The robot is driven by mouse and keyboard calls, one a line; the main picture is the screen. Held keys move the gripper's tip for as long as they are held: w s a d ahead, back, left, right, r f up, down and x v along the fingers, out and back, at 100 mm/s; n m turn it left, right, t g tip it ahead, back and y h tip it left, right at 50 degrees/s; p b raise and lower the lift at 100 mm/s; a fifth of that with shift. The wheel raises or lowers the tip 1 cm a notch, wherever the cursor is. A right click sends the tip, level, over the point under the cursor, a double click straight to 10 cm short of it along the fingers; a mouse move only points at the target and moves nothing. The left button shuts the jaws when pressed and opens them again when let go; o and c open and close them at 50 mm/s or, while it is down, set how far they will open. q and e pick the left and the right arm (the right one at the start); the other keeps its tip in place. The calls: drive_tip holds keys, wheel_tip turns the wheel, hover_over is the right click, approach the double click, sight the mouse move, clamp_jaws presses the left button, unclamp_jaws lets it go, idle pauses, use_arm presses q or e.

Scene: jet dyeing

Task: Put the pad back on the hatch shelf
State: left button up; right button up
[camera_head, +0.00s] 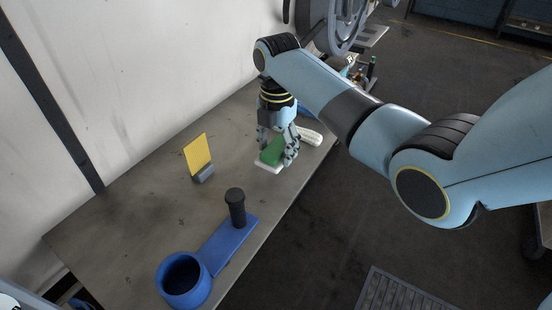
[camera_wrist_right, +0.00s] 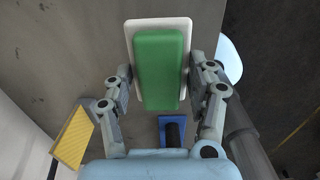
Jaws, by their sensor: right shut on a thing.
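The pad (camera_head: 271,152) is a green block on a white plate. My right gripper (camera_head: 277,158) is shut on it, fingers pointing down, over the far part of a grey metal shelf (camera_head: 130,225). In the right wrist view the pad (camera_wrist_right: 160,66) lies between the two fingers, green grip towards the camera and white plate behind. I cannot tell whether the plate touches the surface or hangs just above it. My left gripper is not in view.
A yellow card in a grey stand (camera_head: 198,155) stands left of the pad. A blue holder with a ring (camera_head: 185,280) and a black knob (camera_head: 235,205) is nearer. A white ribbed piece (camera_head: 311,136) lies behind my gripper. A wall bounds the left; machinery (camera_head: 340,22) stands at the back.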

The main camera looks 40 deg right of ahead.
sight(277, 146)
wheel_tip(277, 146, down, 3)
drive_tip(key=shift+f, duration=0.5)
drive_tip(key=o, duration=1)
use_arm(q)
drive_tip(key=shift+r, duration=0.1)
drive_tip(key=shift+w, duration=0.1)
use_arm(e)
drive_tip(key=shift+r, duration=0.3)
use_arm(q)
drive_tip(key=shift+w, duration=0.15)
use_arm(e)
wheel_tip(277, 146, up, 11)
drive_tip(key=shift+r, duration=0.2)
drive_tip(key=shift+f, duration=0.1)
